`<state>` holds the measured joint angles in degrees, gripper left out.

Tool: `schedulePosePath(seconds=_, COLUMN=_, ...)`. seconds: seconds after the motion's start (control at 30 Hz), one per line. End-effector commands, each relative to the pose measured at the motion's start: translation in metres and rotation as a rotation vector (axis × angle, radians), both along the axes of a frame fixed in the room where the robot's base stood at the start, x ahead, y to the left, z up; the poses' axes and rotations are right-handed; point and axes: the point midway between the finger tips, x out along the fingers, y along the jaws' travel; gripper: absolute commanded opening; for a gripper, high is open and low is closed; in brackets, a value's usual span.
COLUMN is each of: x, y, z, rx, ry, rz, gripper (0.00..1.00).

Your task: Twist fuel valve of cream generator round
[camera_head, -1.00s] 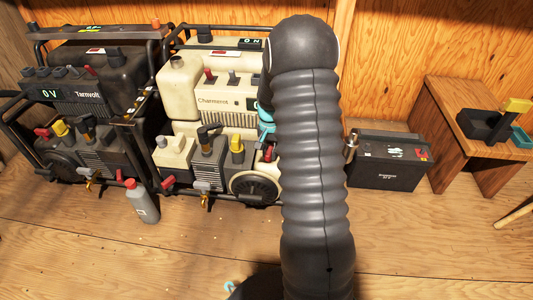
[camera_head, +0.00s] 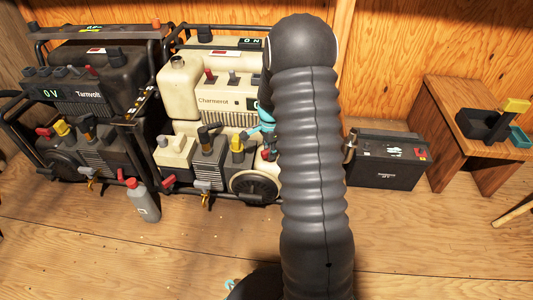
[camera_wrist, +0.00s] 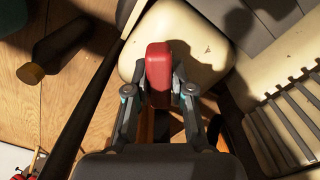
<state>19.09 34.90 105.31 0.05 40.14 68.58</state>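The cream generator (camera_head: 192,88), marked Charmerot, stands left of centre in the head view. My gripper (camera_wrist: 160,78) is at its right front side, mostly hidden there behind my arm; some teal parts show. In the wrist view a red handle (camera_wrist: 158,60), which looks like the fuel valve, lies between my two fingers. They sit close along both its sides and appear shut on it. Its far end sticks out past the fingertips, over the cream body. The handle's base is hidden.
A dark generator (camera_head: 95,75), marked Tarnvolt, stands close on the left. A grey bottle (camera_head: 146,204) with a red cap stands in front. A black battery (camera_head: 385,170) and a wooden bench (camera_head: 460,140) are on the right. The front floor is mostly clear.

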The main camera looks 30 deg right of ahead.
Motion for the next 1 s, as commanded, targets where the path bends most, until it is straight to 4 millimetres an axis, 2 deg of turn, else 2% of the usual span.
schedulePosePath(seconds=0.03, x=0.004, y=0.0, z=0.001, rx=-0.003, ry=-0.012, rz=0.001, gripper=0.32)
schedulePosePath(seconds=0.17, x=0.003, y=-0.001, z=0.001, rx=-0.002, ry=-0.01, rz=0.0, gripper=0.65)
schedulePosePath(seconds=0.57, x=0.001, y=-0.003, z=0.004, rx=-0.001, ry=-0.004, rz=-0.001, gripper=0.65)
schedulePosePath(seconds=1.0, x=0.001, y=-0.001, z=0.041, rx=-0.001, ry=-0.004, rz=0.002, gripper=0.65)
